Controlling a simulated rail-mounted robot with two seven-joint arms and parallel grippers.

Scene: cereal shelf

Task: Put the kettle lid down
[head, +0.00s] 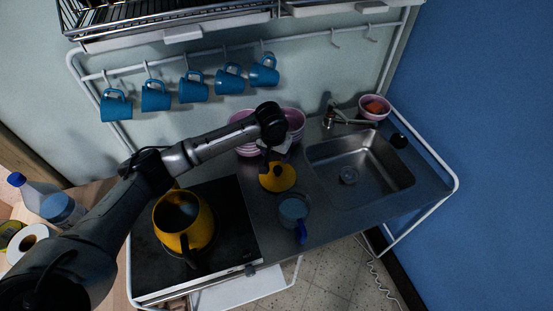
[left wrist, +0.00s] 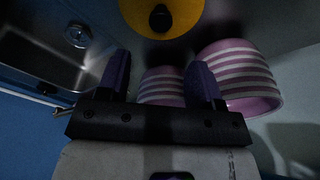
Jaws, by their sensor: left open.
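The yellow kettle lid (head: 277,178) with a black knob lies on the metal counter between the stove and the sink. It also shows at the top of the left wrist view (left wrist: 180,24), knob towards the camera. The yellow kettle (head: 204,222) stands uncovered on the black stove, its opening showing. My left gripper (head: 266,160) is just behind the lid in the head view, partly hidden by my wrist. In the left wrist view its two fingers (left wrist: 158,70) are apart with nothing held between them, and the lid lies beyond the fingertips. My right gripper is not in view.
Pink striped bowls (left wrist: 238,75) stand close to my left gripper. A round container with a blue handle (head: 301,232) is in front of the lid. The sink (head: 350,174) is to the right. Blue mugs (head: 194,91) hang along the wall rail.

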